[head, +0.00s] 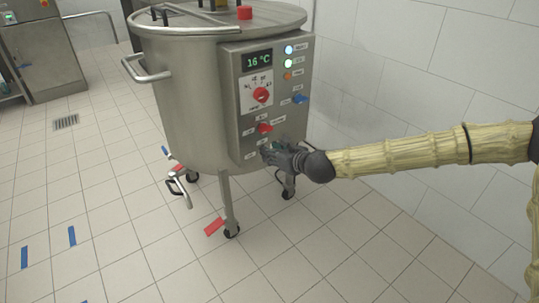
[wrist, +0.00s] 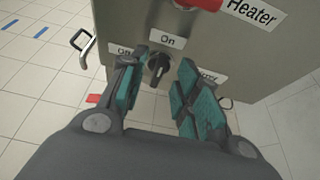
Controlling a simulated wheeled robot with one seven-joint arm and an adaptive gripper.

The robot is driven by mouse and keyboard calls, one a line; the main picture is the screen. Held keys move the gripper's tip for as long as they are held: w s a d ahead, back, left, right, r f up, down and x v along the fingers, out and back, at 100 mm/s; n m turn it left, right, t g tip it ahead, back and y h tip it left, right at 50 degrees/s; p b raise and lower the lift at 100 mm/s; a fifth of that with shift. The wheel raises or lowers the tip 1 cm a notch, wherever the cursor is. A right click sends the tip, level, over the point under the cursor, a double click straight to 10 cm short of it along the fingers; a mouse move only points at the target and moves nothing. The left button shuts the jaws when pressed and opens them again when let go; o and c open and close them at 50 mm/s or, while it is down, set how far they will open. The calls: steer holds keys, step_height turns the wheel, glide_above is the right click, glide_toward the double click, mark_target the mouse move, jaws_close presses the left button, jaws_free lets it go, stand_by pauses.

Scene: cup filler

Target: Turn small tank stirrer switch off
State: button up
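The small tank (head: 185,95) is a steel vessel on wheeled legs, with a control panel (head: 240,105) on its right side. In the wrist view a small black knob (wrist: 158,66) sits under an "On" label (wrist: 168,41), with a partly covered label (wrist: 125,50) to its left. Another label (wrist: 208,76), mostly hidden by the right finger, is to its right. My gripper (wrist: 160,82) is open, with its teal-padded fingers on either side of the knob and gaps showing. In the head view my gripper (head: 268,152) is at the panel's lower end and hides the knob.
A red switch (wrist: 197,4) with a "Heater" label (wrist: 254,12) is just above the fingers. The panel also has a display (head: 257,61) reading 16 °C, a red dial (head: 261,95) and a blue switch (head: 300,99). A tiled wall (head: 400,80) stands to the right.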

steer(key=shift+x, duration=0.8)
jaws_close()
